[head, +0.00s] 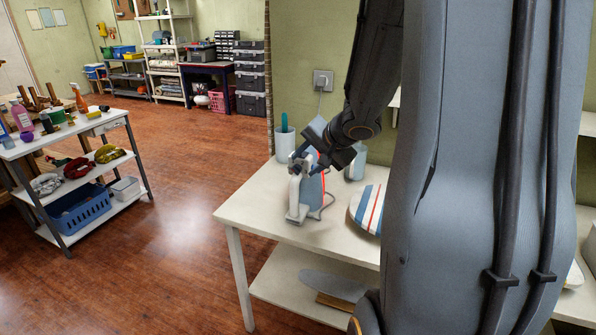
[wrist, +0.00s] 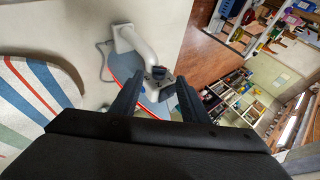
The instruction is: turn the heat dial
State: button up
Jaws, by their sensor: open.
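A white iron (head: 295,198) with a blue and red body stands upright on the white table (head: 250,213). In the wrist view its white handle (wrist: 141,45) runs down towards my fingertips. A small dark part (wrist: 158,71), which looks like the heat dial, sits at the end of the handle, between my fingertips in that view. Its setting is too small to read. My gripper (wrist: 160,79) is open, with one finger to each side of this part. I cannot tell whether they touch it. In the head view my gripper (head: 311,158) is at the iron's upper part.
A striped ironing board (head: 368,208) lies right of the iron. A light blue cup (head: 285,145) and another cup (head: 356,163) stand behind. A grey cord leads to a wall socket (head: 323,81). A laden shelf cart (head: 85,123) stands at the left, with open floor between.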

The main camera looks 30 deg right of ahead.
aim_at(296, 171)
jog(key=b+x, duration=0.2)
jog(key=x, duration=0.4)
grip_shut()
